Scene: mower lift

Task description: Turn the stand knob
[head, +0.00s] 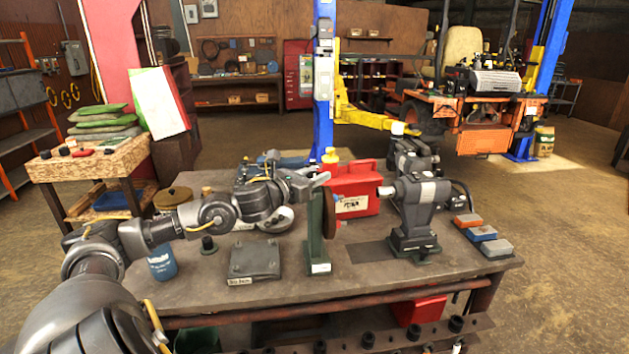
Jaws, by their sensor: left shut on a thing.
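A green upright stand (315,232) with a small white label at its foot is on the workbench, near the middle. A brown disc (329,212) is mounted upright on its right side. My left gripper (318,180) reaches in from the left, at the top of the stand. It is shut on the stand knob, which is mostly hidden by the fingers. My right gripper is not in view.
A red can (352,188) stands behind the stand. A grey bench machine (418,205) is to its right, with several coloured blocks (482,232) further right. A dark plate (254,259) and a blue cup (162,263) are at left. The bench front (375,277) is clear.

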